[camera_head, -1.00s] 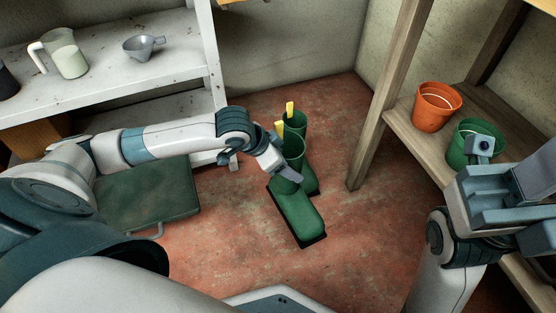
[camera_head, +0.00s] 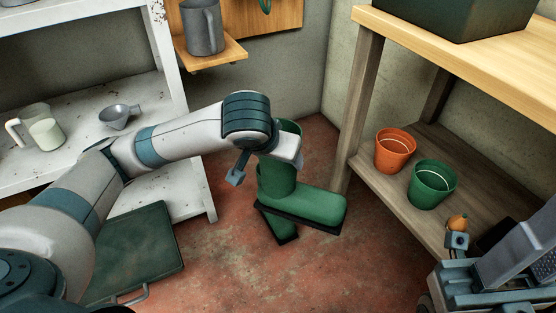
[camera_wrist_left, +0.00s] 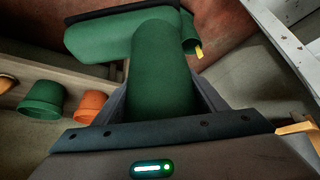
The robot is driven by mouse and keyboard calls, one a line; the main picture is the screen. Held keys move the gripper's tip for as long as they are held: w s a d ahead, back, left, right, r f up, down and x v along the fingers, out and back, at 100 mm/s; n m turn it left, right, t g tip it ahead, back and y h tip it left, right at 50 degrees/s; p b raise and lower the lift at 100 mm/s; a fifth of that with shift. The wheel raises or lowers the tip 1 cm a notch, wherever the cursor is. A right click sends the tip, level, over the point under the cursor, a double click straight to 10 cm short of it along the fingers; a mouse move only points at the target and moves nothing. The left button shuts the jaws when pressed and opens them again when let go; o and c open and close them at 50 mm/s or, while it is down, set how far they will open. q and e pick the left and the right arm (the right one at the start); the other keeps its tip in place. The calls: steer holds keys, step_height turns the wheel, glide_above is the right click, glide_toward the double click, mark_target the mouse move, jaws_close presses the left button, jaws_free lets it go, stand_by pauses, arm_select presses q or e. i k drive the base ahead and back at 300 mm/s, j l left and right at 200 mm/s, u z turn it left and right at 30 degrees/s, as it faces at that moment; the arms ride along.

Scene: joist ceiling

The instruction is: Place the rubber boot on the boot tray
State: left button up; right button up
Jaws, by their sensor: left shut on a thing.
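My left gripper (camera_head: 268,168) is shut on the shaft of a green rubber boot (camera_head: 318,207). The boot is upright with its toe to the right, and seems raised off the floor. In the left wrist view the held boot (camera_wrist_left: 160,75) stands between the fingers. A second green boot (camera_head: 279,229) is behind and below it, mostly hidden; a yellow tab shows by it in the wrist view. A dark green flat tray (camera_head: 140,250) with a metal handle lies on the floor to the left. My right gripper (camera_head: 480,245) is at the lower right; its opening is unclear.
A white shelf (camera_head: 85,130) stands left with a jug and funnel. A wooden bench (camera_head: 450,35) stands right; its lower shelf holds an orange pot (camera_head: 395,150), a green pot (camera_head: 431,185) and a small orange item (camera_head: 457,222). The red floor in front is clear.

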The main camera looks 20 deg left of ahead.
mark_target(109, 258)
steer(key=u, duration=1.5)
steer(key=j, duration=0.5)
steer(key=i+j, duration=0.15)
steer(key=j, duration=0.8)
